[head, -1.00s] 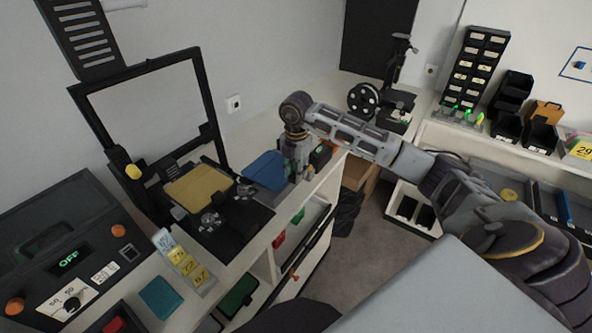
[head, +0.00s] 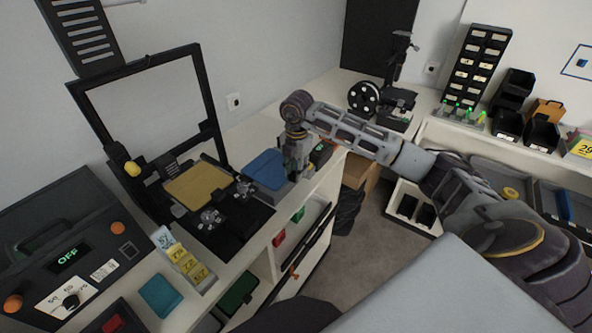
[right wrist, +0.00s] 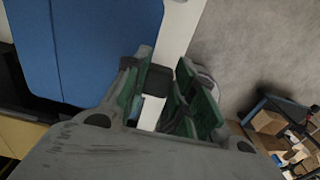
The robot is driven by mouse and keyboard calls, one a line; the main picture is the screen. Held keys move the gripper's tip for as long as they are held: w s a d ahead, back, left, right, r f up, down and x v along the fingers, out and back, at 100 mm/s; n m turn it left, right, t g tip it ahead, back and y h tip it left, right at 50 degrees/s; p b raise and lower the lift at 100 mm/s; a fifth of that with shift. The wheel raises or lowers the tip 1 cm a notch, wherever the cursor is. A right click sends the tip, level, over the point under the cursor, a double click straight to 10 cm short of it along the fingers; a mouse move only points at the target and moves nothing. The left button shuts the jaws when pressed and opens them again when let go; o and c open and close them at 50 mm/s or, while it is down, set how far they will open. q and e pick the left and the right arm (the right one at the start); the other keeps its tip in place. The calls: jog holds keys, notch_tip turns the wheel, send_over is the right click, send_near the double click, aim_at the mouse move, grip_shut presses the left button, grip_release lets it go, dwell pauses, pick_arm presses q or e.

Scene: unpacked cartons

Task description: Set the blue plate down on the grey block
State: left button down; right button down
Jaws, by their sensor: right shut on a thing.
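The blue plate (head: 266,168) is at the bench's front edge, just right of the printer, and looks about level. It fills the upper left of the right wrist view (right wrist: 85,45). My right gripper (head: 297,172) points down at the plate's right side. In the right wrist view its green-lined fingers (right wrist: 165,92) are closed on a small dark tab (right wrist: 156,80) at the plate's edge. The grey block (head: 277,192) shows below the plate's near edge, mostly hidden by it. I cannot tell whether plate and block touch. My left gripper is not in view.
The printer with a yellow bed (head: 198,187) and upright black frame stands close left of the plate. A black spool (head: 363,98) stands farther back. A dark control box (head: 62,245) is at left. Open shelves (head: 300,245) lie below the bench edge.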

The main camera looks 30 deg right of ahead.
jog(key=shift+f+b, duration=0.65)
jog(key=shift+f, duration=0.4)
jog(key=c, duration=1.1)
grip_release()
jog(key=shift+r, duration=0.15)
jog(key=shift+r+p, duration=1.1)
jog(key=shift+r, duration=0.35)
notch_tip(320, 180, up, 12)
jog(key=shift+s, duration=0.1)
